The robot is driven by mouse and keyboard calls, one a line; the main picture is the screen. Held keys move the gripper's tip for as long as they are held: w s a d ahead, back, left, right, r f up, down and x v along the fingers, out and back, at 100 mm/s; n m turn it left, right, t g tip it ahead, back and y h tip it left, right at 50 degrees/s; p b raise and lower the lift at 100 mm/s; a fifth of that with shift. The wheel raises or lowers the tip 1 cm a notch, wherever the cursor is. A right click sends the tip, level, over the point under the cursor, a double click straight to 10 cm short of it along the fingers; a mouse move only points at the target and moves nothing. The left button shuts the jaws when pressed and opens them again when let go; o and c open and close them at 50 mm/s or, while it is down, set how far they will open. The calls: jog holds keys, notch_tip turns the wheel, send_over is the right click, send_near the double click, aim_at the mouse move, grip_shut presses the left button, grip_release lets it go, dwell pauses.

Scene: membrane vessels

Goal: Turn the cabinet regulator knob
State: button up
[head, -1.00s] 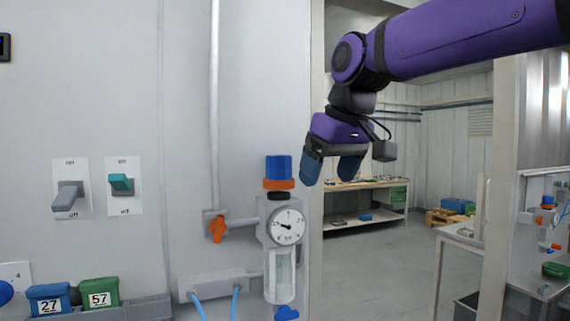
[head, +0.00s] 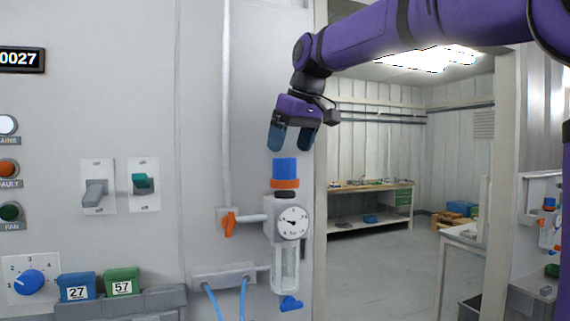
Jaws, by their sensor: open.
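The regulator is mounted on the light grey cabinet wall in the head view. Its blue knob (head: 284,168) sits on top, above an orange ring (head: 284,183). Below are a round gauge (head: 293,222) and a clear bowl (head: 286,268). My gripper (head: 291,139) is open and points down, just above the blue knob, with its blue fingertips apart and empty. Whether it lines up with the knob in depth cannot be told.
An orange valve handle (head: 229,224) is on the pipe left of the regulator. Two switches (head: 95,194), (head: 143,184), a blue dial (head: 29,282) and two numbered blocks (head: 77,287), (head: 122,282) are further left. A doorway opens at right onto a room with a workbench (head: 370,186).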

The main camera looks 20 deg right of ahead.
aim_at(285, 163)
jog(key=shift+x, duration=2.6)
jog(key=shift+c, duration=0.4)
jog(key=c, duration=0.8)
jog(key=shift+c, duration=0.2)
jog(key=shift+m, duration=0.3)
jog(key=m+h, duration=0.2)
jog(key=m, duration=0.2)
jog(key=m+h, duration=0.2)
jog(key=m, duration=0.3)
jog(key=shift+m, duration=0.4)
